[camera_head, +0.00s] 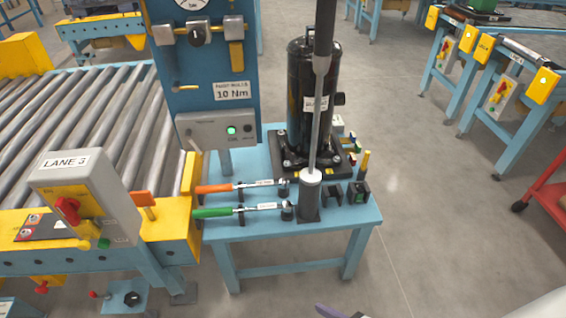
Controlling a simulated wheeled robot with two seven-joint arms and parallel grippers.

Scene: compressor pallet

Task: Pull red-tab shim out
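A black compressor (300,95) stands upright on a dark base plate (283,165) on the light blue table. A small red piece (352,159) shows at the plate's right edge and may be the red-tab shim; it is too small to be sure. Another red and yellow bit lies partly hidden behind the tall tool's holder. A dark tip (330,311) at the bottom edge may be part of my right gripper; its fingers cannot be made out. My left gripper is not in view.
A tall black-handled tool (318,100) stands in a grey holder (309,198) before the compressor. Orange (215,188) and green (213,212) handled wrenches lie on the table (345,215). A roller conveyor (75,115) is left.

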